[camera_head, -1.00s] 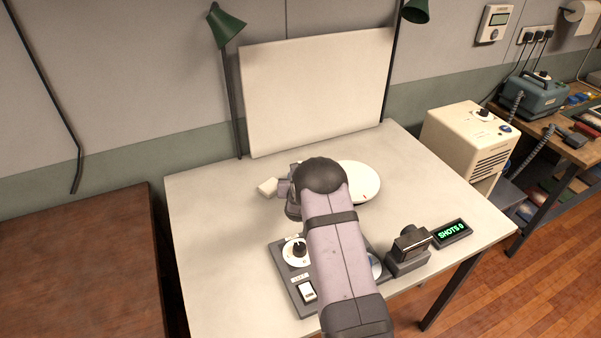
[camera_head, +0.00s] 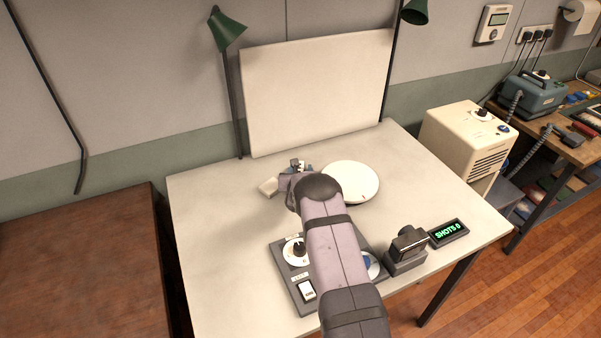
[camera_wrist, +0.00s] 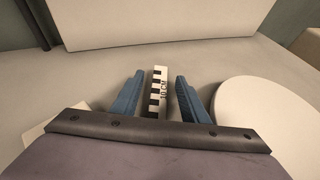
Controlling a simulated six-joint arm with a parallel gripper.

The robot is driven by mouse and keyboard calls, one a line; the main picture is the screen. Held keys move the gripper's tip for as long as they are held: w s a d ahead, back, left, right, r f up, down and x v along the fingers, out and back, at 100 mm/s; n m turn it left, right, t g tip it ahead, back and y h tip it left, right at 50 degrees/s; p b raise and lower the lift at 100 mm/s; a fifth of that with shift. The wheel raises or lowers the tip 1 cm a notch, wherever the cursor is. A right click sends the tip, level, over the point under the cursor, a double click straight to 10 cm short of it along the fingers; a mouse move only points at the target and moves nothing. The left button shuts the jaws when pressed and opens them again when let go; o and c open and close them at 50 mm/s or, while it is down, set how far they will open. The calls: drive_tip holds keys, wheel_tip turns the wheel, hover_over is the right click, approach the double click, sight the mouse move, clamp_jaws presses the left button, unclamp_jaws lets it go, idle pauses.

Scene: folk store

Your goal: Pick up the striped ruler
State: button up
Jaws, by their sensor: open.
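The striped ruler (camera_wrist: 158,92) is a short black-and-white scale marked "10 CM", seen in the wrist view. It lies lengthwise between the two blue fingers of my gripper (camera_wrist: 158,86), with a visible gap on each side. My gripper is open and its fingers point toward the far side of the table. In the head view my gripper (camera_head: 297,167) is low over the table, left of the white disc; I cannot make out the ruler there, as the gripper and arm cover that spot.
A round white disc (camera_head: 349,182) is close on the right, and a small pale block (camera_head: 268,187) on the left. A white board (camera_head: 318,90) stands behind. A control panel (camera_head: 283,262), camera (camera_head: 407,250) and "SHOTS 0" display (camera_head: 448,233) are nearer. The table's left side (camera_head: 205,220) is clear.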

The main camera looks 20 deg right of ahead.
drive_tip(key=shift+c, duration=0.3)
clamp_jaws()
drive_tip(key=shift+r, duration=0.15)
wheel_tip(320, 180, up, 10)
drive_tip(key=b, duration=0.3)
drive_tip(key=shift+b, duration=0.35)
